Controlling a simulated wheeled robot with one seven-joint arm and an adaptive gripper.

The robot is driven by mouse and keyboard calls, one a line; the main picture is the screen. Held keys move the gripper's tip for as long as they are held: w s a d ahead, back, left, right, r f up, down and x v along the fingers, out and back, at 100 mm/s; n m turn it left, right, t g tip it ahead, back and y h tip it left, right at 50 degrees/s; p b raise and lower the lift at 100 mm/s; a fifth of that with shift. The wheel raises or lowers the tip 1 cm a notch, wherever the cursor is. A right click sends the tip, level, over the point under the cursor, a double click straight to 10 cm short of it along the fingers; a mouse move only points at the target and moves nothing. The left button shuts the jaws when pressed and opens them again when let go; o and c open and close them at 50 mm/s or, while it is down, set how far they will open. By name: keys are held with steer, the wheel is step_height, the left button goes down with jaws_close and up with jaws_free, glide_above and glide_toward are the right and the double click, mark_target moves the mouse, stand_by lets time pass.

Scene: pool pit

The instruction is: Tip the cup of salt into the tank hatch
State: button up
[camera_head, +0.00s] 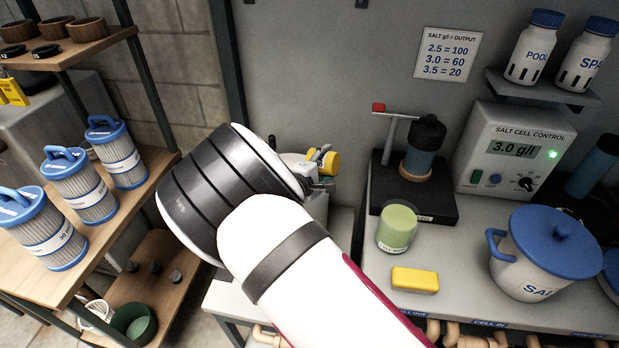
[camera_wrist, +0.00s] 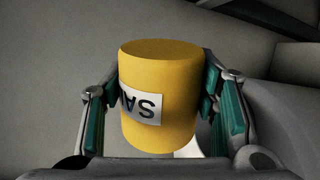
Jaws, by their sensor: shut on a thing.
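My gripper (camera_wrist: 165,108) is shut on a yellow cup (camera_wrist: 160,95), with a finger pad on each side. The cup's white label reads upside down in the wrist view, with only the letters "SA" clear. Its upper end is a flat, darker yellow face; I cannot tell whether this is salt or the base. In the head view the cup (camera_head: 329,162) shows small beyond my arm, close to the grey wall and apart from the bench. My arm hides most of the gripper (camera_head: 312,172) there. I cannot make out a tank hatch in either view.
On the right bench stand a green cup (camera_head: 397,229), a yellow block (camera_head: 415,280), a blue-lidded salt pot (camera_head: 525,273), a cell stand (camera_head: 414,200) and a control box (camera_head: 513,150) reading 3.0 g/l. Blue-capped filters (camera_head: 65,230) stand on a wooden shelf at left.

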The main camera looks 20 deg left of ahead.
steer(key=shift+a+f+n, duration=0.2)
steer(key=shift+f+n, duration=0.1)
steer(key=shift+n, duration=0.1)
stand_by(1.3)
steer(key=shift+a+r+n+h, duration=0.15)
steer(key=shift+a+n+h, duration=0.15)
steer(key=shift+n, duration=0.2)
stand_by(0.9)
steer(key=shift+d, duration=0.1)
steer(key=shift+d+m, duration=0.2)
steer(key=shift+m, duration=0.2)
steer(key=shift+s+d+r+m+y, duration=0.1)
steer(key=shift+d+r+m+y, duration=0.4)
steer(key=shift+m, duration=0.3)
steer(key=shift+f, duration=0.25)
